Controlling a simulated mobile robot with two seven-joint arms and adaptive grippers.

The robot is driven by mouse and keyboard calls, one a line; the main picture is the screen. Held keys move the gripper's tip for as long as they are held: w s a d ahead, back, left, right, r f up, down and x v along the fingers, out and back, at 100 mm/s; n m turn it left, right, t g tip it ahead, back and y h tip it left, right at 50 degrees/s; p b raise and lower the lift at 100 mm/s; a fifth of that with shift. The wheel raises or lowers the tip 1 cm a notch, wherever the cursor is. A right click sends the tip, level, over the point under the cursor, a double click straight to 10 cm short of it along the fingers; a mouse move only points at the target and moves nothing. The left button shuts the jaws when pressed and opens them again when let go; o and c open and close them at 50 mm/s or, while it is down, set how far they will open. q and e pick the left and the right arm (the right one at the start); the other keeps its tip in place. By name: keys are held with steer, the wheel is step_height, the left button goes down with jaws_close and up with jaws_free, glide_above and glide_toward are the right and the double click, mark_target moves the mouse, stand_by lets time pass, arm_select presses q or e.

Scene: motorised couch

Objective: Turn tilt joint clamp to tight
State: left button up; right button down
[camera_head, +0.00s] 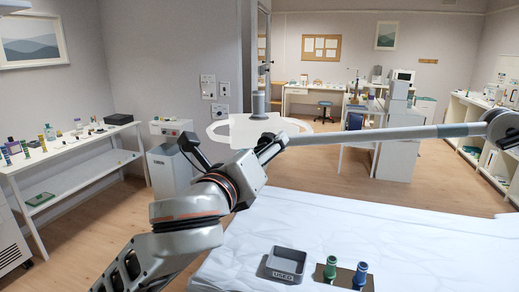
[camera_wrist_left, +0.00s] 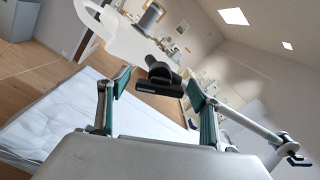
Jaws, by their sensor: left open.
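My left gripper (camera_head: 232,148) is at the middle of the head view, its two fingers spread apart. It also shows in the left wrist view (camera_wrist_left: 160,82), open, with a finger on each side. A black knob-like part with a flat black bar (camera_wrist_left: 160,88) shows between the fingertips there; it looks like the tilt joint clamp, but I cannot tell its setting or whether a finger touches it. A long grey rod (camera_head: 390,134) runs right from beside the gripper to a joint with a dark knob (camera_head: 497,124). The rod (camera_wrist_left: 248,122) also passes behind the right finger. My right gripper is out of view.
A white-covered couch (camera_head: 370,225) fills the lower right, with a grey tray (camera_head: 286,264), a green bottle (camera_head: 331,267) and a blue bottle (camera_head: 361,274) near its front. A shelf (camera_head: 70,150) is at left.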

arm_select(q)
steer(key=c, duration=1.1)
steer(key=shift+n, duration=0.3)
steer(key=n, duration=0.3)
steer(key=shift+f+n, duration=0.1)
steer(key=shift+n, duration=2.6)
steer(key=o, duration=1.1)
